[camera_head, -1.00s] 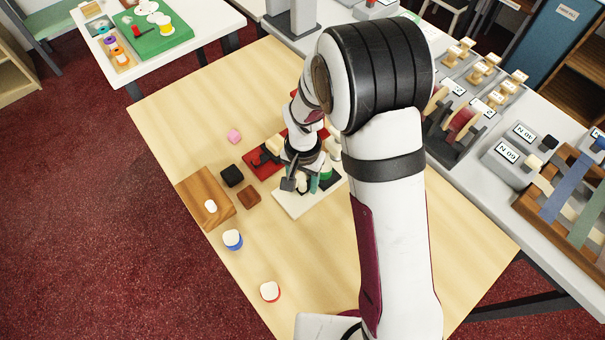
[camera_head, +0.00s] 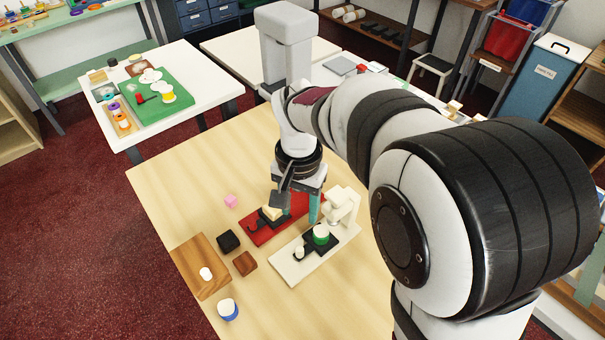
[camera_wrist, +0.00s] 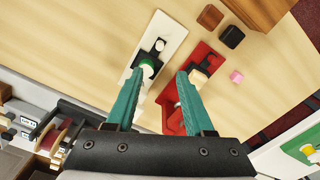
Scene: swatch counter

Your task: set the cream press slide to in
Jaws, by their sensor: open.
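A small cream knob (camera_head: 299,252) stands at the slide's outer end. My gripper (camera_head: 298,207) is open and empty, above and between the cream press and the red press (camera_head: 262,234).
The red press carries a black slide and a cream block (camera_head: 271,212). A black block (camera_head: 229,240), a brown block (camera_head: 244,263), a pink cube (camera_head: 230,201), a wooden board (camera_head: 190,262) and a blue-and-white pot (camera_head: 228,310) lie to the left.

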